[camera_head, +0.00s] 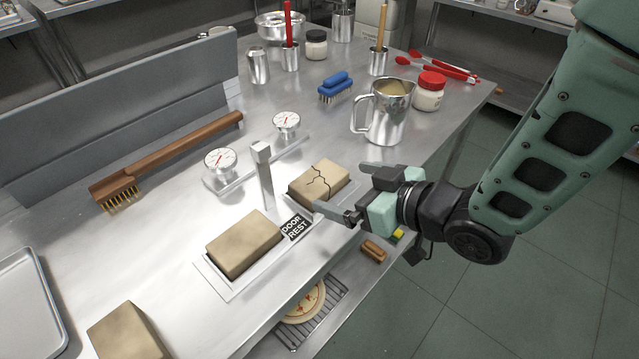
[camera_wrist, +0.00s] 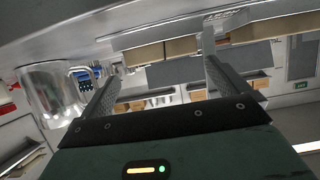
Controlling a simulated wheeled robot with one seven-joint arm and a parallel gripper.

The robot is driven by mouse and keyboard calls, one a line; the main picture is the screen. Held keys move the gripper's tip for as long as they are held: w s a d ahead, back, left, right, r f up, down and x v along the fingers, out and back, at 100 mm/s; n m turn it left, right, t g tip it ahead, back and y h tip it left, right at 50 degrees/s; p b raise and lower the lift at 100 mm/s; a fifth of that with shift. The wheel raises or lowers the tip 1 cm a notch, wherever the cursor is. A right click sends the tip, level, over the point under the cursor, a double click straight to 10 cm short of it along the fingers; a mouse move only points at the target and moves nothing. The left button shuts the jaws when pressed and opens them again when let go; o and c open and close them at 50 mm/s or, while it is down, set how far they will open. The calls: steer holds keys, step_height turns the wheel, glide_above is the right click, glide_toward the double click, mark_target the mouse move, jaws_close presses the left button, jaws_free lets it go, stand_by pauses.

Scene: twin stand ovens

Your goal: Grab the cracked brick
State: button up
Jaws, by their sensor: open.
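The cracked brick (camera_head: 318,180) is a tan block with dark crack lines on its top. It lies on the table near its front edge, in the head view. My gripper (camera_head: 340,187) is open at its right end, one finger toward the near side and one toward the far side. I cannot tell whether the fingers touch it.
A whole tan brick (camera_head: 243,243) sits on a plate beside the "DOOR REST" label (camera_head: 296,227). A grey post (camera_head: 263,175) stands just left of the cracked brick. A steel jug (camera_head: 389,112) stands behind my gripper. Another brick (camera_head: 128,332) lies front left.

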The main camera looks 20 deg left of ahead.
mark_target(319, 178)
steer(key=p+x, duration=0.1)
steer(key=x, duration=0.4)
steer(key=shift+s+a+r, duration=0.1)
steer(key=c, duration=0.9)
steer(key=shift+r, duration=0.1)
